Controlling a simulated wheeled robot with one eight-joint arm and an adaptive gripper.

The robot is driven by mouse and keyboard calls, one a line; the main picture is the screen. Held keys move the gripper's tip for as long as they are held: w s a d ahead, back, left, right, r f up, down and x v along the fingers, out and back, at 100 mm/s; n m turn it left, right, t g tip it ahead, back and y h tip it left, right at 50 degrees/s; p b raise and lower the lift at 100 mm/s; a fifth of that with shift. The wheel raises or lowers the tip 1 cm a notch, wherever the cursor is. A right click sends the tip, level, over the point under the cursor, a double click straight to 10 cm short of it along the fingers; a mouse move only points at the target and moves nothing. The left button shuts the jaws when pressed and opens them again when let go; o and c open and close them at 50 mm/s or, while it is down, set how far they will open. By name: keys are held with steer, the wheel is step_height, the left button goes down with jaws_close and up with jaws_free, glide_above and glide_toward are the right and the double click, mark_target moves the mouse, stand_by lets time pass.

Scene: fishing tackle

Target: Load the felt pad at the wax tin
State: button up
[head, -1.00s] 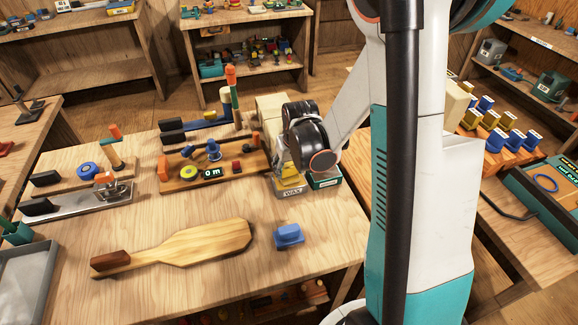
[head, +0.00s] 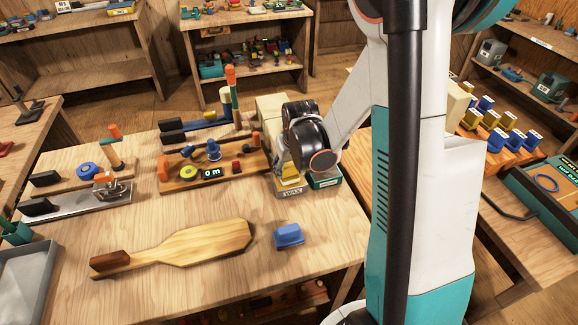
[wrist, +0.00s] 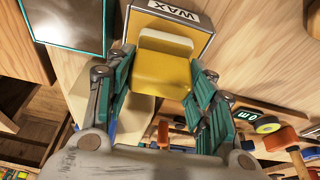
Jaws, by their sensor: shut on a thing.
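The wax tin (head: 291,191) stands at the right end of the workbench, its WAX label facing the front; it also shows at the top of the wrist view (wrist: 178,12). My gripper (wrist: 163,62) is shut on a yellow block with a paler raised part, which looks like the felt pad (wrist: 158,88). The block is between the two teal fingers, at the tin's opening. Its underside is hidden, so I cannot tell whether it touches the wax. In the head view my wrist covers most of the fingers.
A green tin (head: 325,181) stands right beside the wax tin. A blue block (head: 289,235) and a wooden paddle-shaped board (head: 200,242) lie in front. A wooden rack with reels and a "0 m" display (head: 211,172) is to the left.

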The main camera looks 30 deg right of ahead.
mark_target(289, 164)
steer(key=shift+r+p, duration=2.45)
steer(key=shift+r, duration=1.05)
